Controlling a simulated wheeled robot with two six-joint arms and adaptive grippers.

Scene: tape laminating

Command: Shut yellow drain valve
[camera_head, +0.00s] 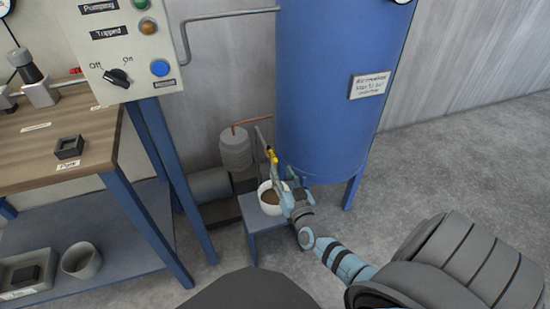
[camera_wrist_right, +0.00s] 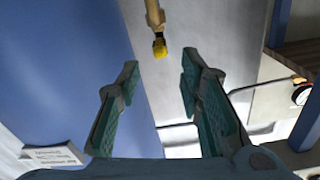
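The yellow drain valve handle (camera_head: 271,155) is on a thin pipe low at the front of the blue tank (camera_head: 335,85). My right gripper (camera_head: 284,176) is close to it, reaching up from the lower right. In the right wrist view the yellow handle (camera_wrist_right: 160,48) lies just beyond the tips of my open right gripper (camera_wrist_right: 160,64), roughly in line with the gap. Nothing is between the fingers. Whether a finger touches the handle I cannot tell. My left gripper is not in view.
A white bowl (camera_head: 268,197) with brown contents stands on a small blue-grey stand (camera_head: 254,222) below the valve. A grey motor-like unit (camera_head: 235,150) is behind left. The wooden workbench (camera_head: 90,130) and control panel (camera_head: 110,60) are at left. Floor at right is clear.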

